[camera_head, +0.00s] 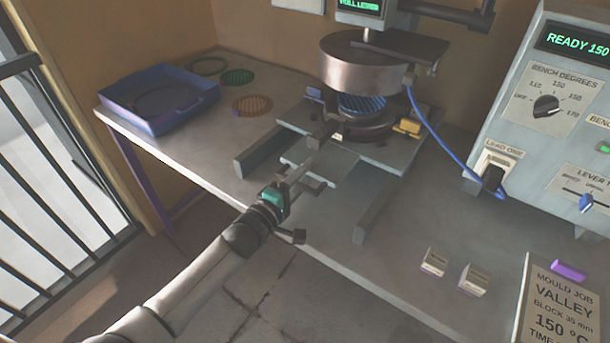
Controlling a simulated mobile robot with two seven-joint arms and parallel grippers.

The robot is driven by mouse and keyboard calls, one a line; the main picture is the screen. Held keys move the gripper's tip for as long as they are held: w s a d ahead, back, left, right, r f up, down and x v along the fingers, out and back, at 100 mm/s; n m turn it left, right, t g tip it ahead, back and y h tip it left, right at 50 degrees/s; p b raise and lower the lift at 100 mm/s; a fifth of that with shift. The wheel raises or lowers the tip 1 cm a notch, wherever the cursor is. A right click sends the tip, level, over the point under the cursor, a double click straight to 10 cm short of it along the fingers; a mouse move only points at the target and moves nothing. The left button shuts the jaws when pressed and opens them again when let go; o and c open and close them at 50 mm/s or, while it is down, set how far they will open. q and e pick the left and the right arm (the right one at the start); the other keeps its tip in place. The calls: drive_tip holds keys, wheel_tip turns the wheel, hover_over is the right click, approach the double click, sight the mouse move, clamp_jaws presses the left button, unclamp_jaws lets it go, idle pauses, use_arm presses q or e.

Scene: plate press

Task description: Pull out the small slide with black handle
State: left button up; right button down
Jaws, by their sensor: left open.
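The plate press (365,65) stands at the back of the bench, with a round metal head over a blue ribbed disc (362,104). A flat grey slide plate (325,168) sticks out at its front, low between two rails. My left gripper (308,177) reaches in from the lower left, over the bench's front edge by the slide. It is open, with nothing seen between its fingers. Whether it touches the slide or handle I cannot tell. My right gripper is not in view.
A blue tray (158,108) and round rings and discs (252,105) lie at the back left. A blue cable (432,127) runs from the press to a control box (560,85) at right. Two small blocks (434,262) and a job card (563,305) lie front right.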

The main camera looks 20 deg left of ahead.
use_arm(q)
clamp_jaws()
drive_tip(key=shift+f, duration=0.1)
